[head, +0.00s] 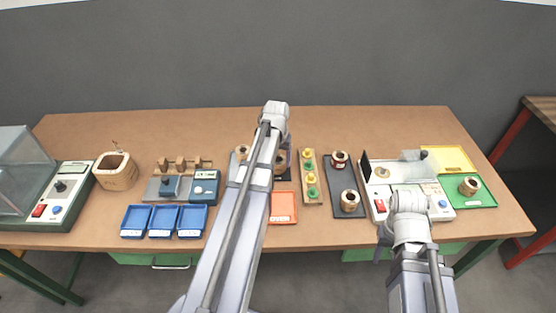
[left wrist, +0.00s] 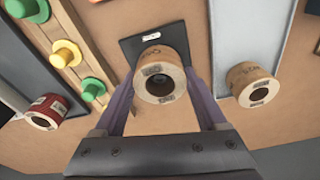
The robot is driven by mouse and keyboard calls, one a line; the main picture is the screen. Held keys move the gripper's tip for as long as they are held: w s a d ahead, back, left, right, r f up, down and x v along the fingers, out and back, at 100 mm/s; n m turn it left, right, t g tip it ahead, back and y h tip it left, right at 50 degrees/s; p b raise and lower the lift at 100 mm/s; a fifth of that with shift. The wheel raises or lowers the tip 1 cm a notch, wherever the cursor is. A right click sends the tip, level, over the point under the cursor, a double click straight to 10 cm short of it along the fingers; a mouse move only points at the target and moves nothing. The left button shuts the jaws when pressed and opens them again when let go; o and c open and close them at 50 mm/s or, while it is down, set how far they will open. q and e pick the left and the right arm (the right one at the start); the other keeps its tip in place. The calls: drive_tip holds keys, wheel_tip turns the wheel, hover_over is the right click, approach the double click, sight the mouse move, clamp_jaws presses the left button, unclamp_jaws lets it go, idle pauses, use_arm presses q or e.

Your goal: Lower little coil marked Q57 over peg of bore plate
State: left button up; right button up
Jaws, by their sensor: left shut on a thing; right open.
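My left gripper (left wrist: 160,80) is shut on a small tan coil (left wrist: 160,70), with a finger on each side of it. Lettering on the coil's side is too blurred to read surely. The black bore plate (left wrist: 136,45) lies just behind the coil. The coil covers part of the plate; the peg is hidden, and I cannot tell whether they touch. In the head view the coil (head: 281,158) shows beside my left arm, which hides the left fingers. My right gripper (head: 384,236) is open at the table's front edge, mostly hidden by its arm.
A second tan coil (left wrist: 252,84) stands close to the right in the wrist view. A wooden strip (head: 310,192) holds yellow and green knobs. A dark mat (head: 345,180) bears two coils. An orange tray (head: 283,207) lies in front. The back of the table is clear.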

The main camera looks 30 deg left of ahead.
use_arm(q)
drive_tip(key=shift+f, duration=0.1)
drive_tip(key=shift+f+b, duration=0.3)
drive_tip(key=shift+b, duration=0.05)
drive_tip(key=o, duration=1.4)
drive_tip(key=shift+r, duration=0.1)
drive_tip(key=shift+o, duration=0.2)
wheel_tip(320, 180, up, 9)
drive_tip(key=p, duration=0.9)
